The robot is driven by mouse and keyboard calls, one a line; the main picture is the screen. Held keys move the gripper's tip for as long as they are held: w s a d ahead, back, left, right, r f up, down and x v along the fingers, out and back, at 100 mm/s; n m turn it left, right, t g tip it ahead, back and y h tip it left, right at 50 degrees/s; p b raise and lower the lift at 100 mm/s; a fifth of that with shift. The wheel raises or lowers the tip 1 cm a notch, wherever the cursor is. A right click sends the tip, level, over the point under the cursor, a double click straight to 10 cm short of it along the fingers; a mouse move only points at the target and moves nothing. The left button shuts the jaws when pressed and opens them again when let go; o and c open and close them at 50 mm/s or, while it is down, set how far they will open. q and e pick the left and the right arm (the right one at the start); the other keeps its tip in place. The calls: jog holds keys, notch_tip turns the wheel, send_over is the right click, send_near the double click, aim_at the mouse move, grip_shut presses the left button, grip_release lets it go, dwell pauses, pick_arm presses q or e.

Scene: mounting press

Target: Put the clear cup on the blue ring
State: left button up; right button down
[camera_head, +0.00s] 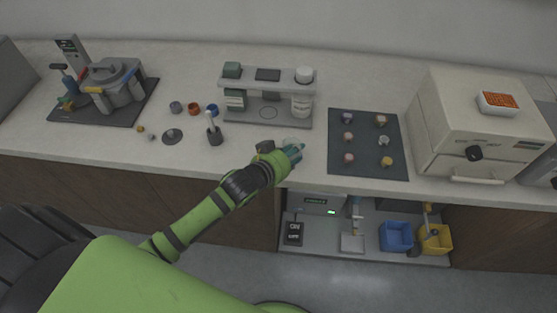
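The blue ring (212,109) stands on the counter, at the right end of a short row of rings left of the shelf. My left gripper (294,152) is at the counter's front edge, below the shelf and well right of the blue ring. Its teal fingertips are small, and I cannot tell whether they are open or shut. A faint, pale, see-through shape (291,142) at the fingertips looks like the clear cup. I cannot tell whether it is gripped or stands on the counter. My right gripper is not in view.
A grey ring (176,107) and a red-brown ring (194,109) stand left of the blue ring. A dark holder (215,137) with a white tool stands in front. The shelf (267,79) is behind my gripper. A dark mat (366,165) with several small pieces lies right.

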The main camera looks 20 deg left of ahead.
pick_arm(q)
jog(key=v, duration=0.9)
jog(key=shift+s+r+b, duration=0.2)
jog(key=shift+s+b, duration=0.15)
jog(key=shift+b, duration=0.1)
jog(key=shift+a, duration=0.15)
